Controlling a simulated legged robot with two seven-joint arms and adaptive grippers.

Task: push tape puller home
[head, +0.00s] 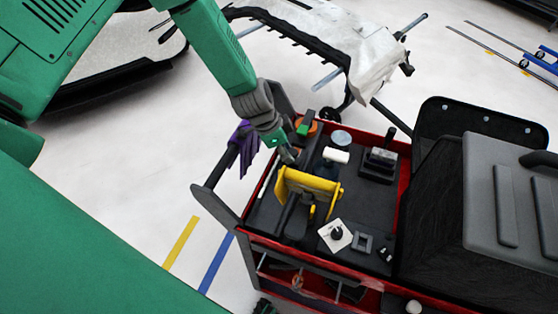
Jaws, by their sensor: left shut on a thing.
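A yellow tool with dark parts (312,184), which looks like the tape puller, is at the left part of the red-rimmed cart top. My left gripper (288,154) reaches down from above at the tool's far left edge. Its fingers are shut on what looks like the yellow tool; the contact is small and partly hidden by the gripper. I cannot tell whether the tool is fully resting on the tray. My right gripper is out of view.
The dark cart tray (265,212) also holds a white roll (336,156), a round pale disc (340,137), a black device (378,164) and a white square with a dark knob (335,235). Purple gloves (245,145) hang at its left handle. A grey case (510,180) stands right.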

